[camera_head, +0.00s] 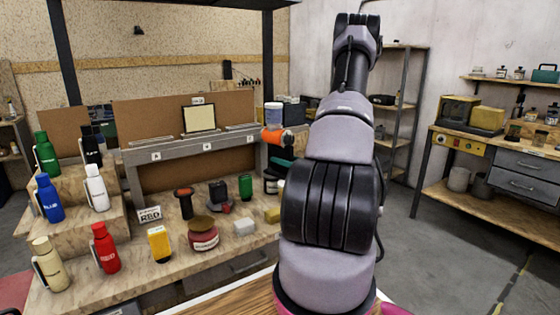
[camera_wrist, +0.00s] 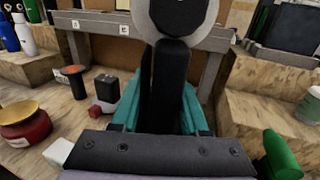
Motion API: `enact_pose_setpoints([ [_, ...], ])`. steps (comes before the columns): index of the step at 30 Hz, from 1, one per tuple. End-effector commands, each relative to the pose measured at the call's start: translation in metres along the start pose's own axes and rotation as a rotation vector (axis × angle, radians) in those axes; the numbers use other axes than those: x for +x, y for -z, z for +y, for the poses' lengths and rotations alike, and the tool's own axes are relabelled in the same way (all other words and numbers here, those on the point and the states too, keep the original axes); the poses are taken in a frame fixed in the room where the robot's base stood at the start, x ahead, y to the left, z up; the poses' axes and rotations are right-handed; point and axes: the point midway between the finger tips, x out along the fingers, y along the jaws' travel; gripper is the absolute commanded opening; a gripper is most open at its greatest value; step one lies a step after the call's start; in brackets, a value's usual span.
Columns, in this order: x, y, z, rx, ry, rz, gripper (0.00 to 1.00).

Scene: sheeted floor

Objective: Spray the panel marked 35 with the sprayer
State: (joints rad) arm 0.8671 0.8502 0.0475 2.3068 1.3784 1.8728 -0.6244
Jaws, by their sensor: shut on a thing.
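The panel (camera_head: 199,119) is a pale square in a dark frame, standing on the grey rack at the back of the bench. A small tag sits above it, too small to read. My gripper (camera_head: 280,163) has teal fingers and is in front of the rack's right end, right of the panel and lower. An orange and black thing (camera_head: 277,137), apparently the sprayer, shows just above the fingers. In the wrist view my gripper (camera_wrist: 163,105) is shut on its black handle (camera_wrist: 168,75); a grey round part is above, cut by the frame. My arm hides part of the bench.
The grey rack (camera_head: 190,147) carries lettered tags. Several bottles (camera_head: 105,247) stand on the stepped left side. A red jar (camera_head: 203,236), a yellow can (camera_head: 159,244), a RED sign (camera_head: 150,214) and a green can (camera_head: 246,186) stand on the bench. A shelf unit (camera_head: 405,100) is behind right.

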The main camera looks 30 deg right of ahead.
Motion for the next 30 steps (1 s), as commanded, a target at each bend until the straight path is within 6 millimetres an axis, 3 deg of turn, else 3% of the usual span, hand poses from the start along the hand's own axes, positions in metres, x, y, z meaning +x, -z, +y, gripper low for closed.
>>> enact_pose_setpoints([
  [7, 0.038, -0.001, 0.004, 0.0, -0.005, -0.004, 0.24],
  [17, 0.054, -0.001, 0.063, 0.003, -0.006, -0.002, 0.24],
  [30, 0.082, -0.001, 0.156, 0.003, -0.008, -0.002, 0.24],
])
